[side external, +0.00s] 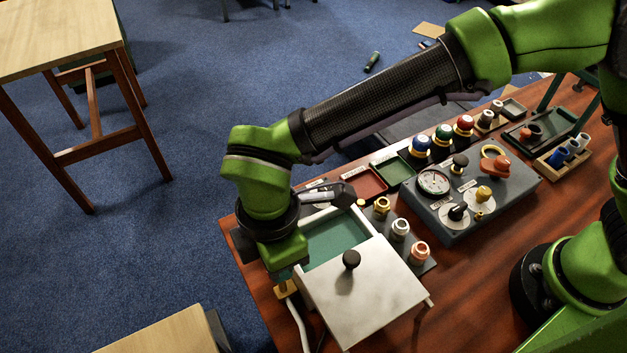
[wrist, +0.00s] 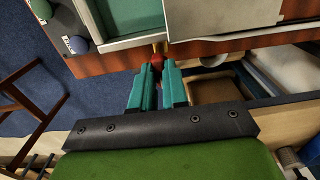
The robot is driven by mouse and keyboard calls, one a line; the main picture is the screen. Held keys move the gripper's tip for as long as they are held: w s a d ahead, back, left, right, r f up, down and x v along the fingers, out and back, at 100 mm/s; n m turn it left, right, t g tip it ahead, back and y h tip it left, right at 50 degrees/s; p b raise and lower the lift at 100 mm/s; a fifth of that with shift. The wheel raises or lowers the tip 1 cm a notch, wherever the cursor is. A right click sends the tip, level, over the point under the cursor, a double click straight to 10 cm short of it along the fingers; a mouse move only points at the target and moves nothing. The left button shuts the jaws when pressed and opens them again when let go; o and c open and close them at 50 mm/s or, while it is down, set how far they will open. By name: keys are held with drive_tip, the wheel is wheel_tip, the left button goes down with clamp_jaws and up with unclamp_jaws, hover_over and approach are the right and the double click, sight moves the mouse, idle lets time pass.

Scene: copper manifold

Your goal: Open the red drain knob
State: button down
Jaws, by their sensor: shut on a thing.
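The red drain knob (wrist: 157,64) shows in the wrist view as a small red piece at the tips of my teal fingers, below the tray's edge. My gripper (wrist: 158,72) is shut on it, with the fingers hiding most of it. In the side view my gripper (side external: 284,274) points down at the tray's near-left corner, beside a brass fitting (side external: 288,289) with a white hose (side external: 298,322) below it. The red knob itself is hidden there. How far it is turned cannot be told.
The green-lined tray (side external: 363,221) is partly covered by a pale metal lid (side external: 385,292) with a black knob (side external: 351,259). Several metal fittings (side external: 400,229) and a grey gauge panel (side external: 460,221) stand to the right. The wooden bench (side external: 247,262) ends close to my gripper.

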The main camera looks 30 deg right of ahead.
drive_tip(key=shift+r, duration=0.1)
drive_tip(key=c, duration=1.1)
unclamp_jaws()
drive_tip(key=shift+c, duration=0.2)
wheel_tip(320, 180, up, 17)
